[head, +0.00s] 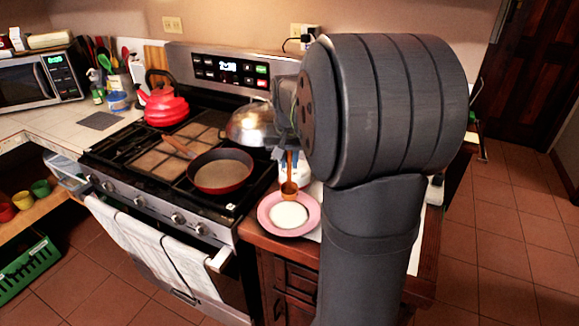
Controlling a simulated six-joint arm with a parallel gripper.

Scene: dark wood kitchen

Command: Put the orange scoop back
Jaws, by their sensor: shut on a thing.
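The orange scoop (289,189) hangs upright in the head view, its handle pointing up and its cup at the bottom. My gripper (284,149) is shut on the top of the handle; its fingers are small and partly hidden by my arm. The scoop's cup is over the back edge of a pink dish (265,219) holding something white. I cannot tell whether the cup touches the dish. A white container with some blue (299,167) stands just behind the scoop, partly hidden.
The stove, left of the dish, holds a red-rimmed pan (220,171), a red kettle (164,106) and a shiny domed lid (250,126). Small coloured cups (23,200) stand on a low shelf at far left. My arm hides much of the right counter.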

